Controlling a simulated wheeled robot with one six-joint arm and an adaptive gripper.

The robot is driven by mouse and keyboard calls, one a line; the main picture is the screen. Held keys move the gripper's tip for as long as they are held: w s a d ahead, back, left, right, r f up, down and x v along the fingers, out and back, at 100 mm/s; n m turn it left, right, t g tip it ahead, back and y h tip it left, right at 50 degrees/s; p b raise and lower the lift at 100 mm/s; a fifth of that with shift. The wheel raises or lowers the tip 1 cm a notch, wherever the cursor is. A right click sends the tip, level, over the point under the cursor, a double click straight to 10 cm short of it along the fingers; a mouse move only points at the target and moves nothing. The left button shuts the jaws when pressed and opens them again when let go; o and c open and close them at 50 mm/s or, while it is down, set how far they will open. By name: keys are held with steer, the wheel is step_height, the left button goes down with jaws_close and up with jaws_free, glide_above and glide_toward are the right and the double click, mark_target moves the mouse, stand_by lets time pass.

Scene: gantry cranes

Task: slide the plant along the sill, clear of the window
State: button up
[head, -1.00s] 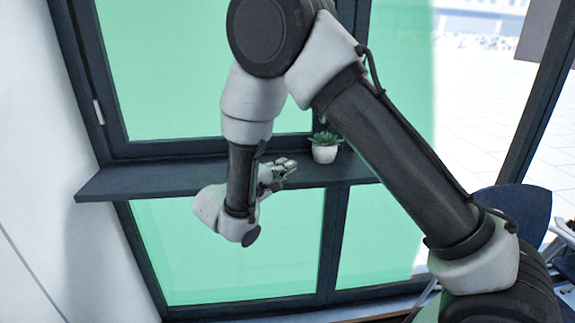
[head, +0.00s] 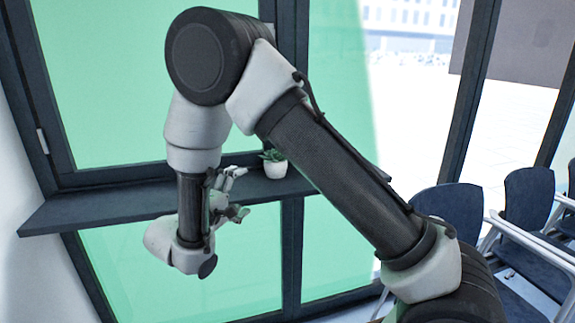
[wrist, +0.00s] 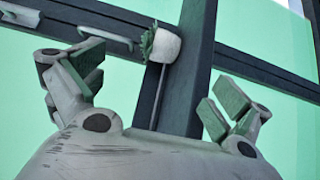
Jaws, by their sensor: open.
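A small green succulent plant in a white pot (head: 274,163) stands upright on the dark window sill (head: 120,204), in front of a window post. In the wrist view the plant's pot (wrist: 166,47) shows above and between my spread fingers, apart from them. My gripper (head: 238,191) is open and empty, at the sill's front edge, to the left of the plant in the head view. In the wrist view my gripper (wrist: 155,97) has both padded fingers wide apart. My arm hides part of the sill to the right of the plant.
The window (head: 100,85) behind the sill has green-tinted panes and dark frames. A handle (wrist: 105,39) shows on a frame in the wrist view. Several dark chairs (head: 450,212) stand at the right. The sill left of my arm is bare.

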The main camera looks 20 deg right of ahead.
steer(key=s+d+r+m+g+y, duration=0.1)
steer(key=s+d+g+y, duration=0.1)
steer(key=s+d+g, duration=0.55)
steer(key=s+d+r+g+y, duration=0.1)
steer(key=s+d+g, duration=0.4)
steer(key=d, duration=0.6)
steer(key=s+d+r+m+t+y, duration=0.3)
steer(key=s+d+r+m+y, duration=0.4)
steer(key=s+y, duration=0.35)
steer(key=w+n+t, duration=0.5)
steer(key=w+t, duration=0.2)
steer(key=w, duration=1.2)
steer(key=w+a+f+n+t+y, duration=0.1)
steer(key=w+a+f+n, duration=0.1)
steer(key=w+a, duration=0.1)
steer(key=w+a+f+n+t+y, duration=0.1)
steer(key=w+a+n+y, duration=0.1)
steer(key=w, duration=0.3)
steer(key=w+a+f+n+t+y, duration=0.1)
steer(key=w+a+f+n+t, duration=0.1)
steer(key=w+a+n, duration=0.1)
steer(key=shift+w+a+f+y, duration=0.35)
steer(key=shift+w+a, duration=0.05)
steer(key=shift+a, duration=0.2)
steer(key=shift+w+a+f+n+t, duration=0.1)
steer(key=shift+a+n+t, duration=0.15)
steer(key=shift+a+n, duration=0.05)
